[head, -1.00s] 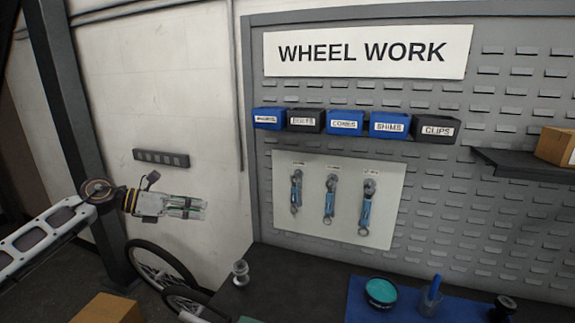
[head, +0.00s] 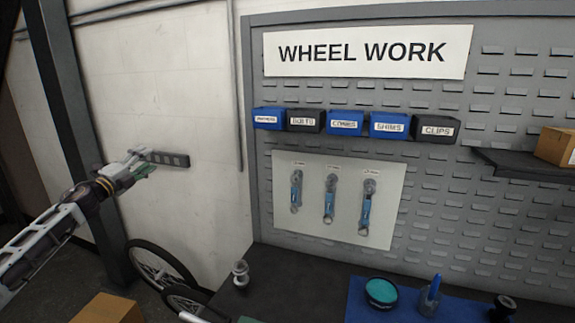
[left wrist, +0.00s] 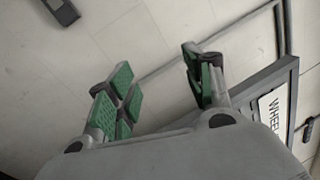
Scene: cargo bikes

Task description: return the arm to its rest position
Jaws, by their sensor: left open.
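My left gripper (head: 142,164) is in the left part of the head view, in front of the white wall and close in the picture to a dark wall strip (head: 172,159). In the left wrist view its green-padded fingers (left wrist: 160,92) stand wide apart with nothing between them. It is open and empty, pointing at the bare wall. The strip also shows at the top left of the left wrist view (left wrist: 62,11). My right gripper is in neither view.
A dark post (head: 75,120) stands behind my left arm. Bike wheels (head: 158,268) and a cardboard box (head: 108,308) are below it. The dark workbench (head: 265,285) holds a teal-topped tin (head: 381,292). A pegboard (head: 480,215) carries blue and black bins (head: 345,122).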

